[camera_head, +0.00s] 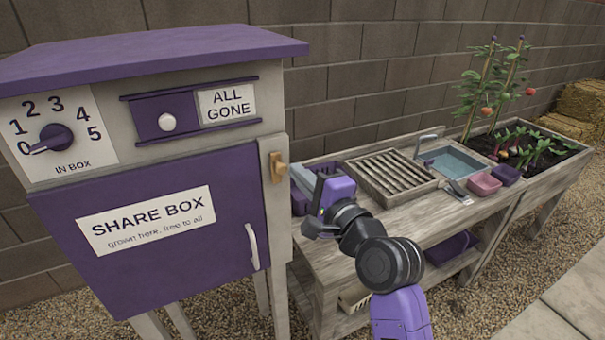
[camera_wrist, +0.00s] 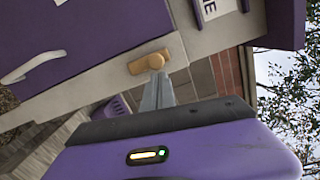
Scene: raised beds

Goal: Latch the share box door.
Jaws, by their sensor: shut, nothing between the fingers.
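The share box's purple door (camera_head: 165,235) looks closed against its pale frame; its white handle (camera_head: 252,246) is near the right edge. It also shows in the wrist view at left, with the handle (camera_wrist: 33,67). The wooden latch (camera_head: 277,167) sits on the frame right of the door. Its bar stands upright along the frame, not across the door, and a round peg sticks out of it. In the wrist view my gripper (camera_wrist: 158,82) is shut and empty, its fingertips at the latch's peg (camera_wrist: 156,61). I cannot tell whether they touch.
A wooden potting bench (camera_head: 400,206) with a slatted rack (camera_head: 390,178), a basin (camera_head: 452,160) and small tubs stands right of the box, under my arm. A planted raised bed (camera_head: 560,160) lies beyond.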

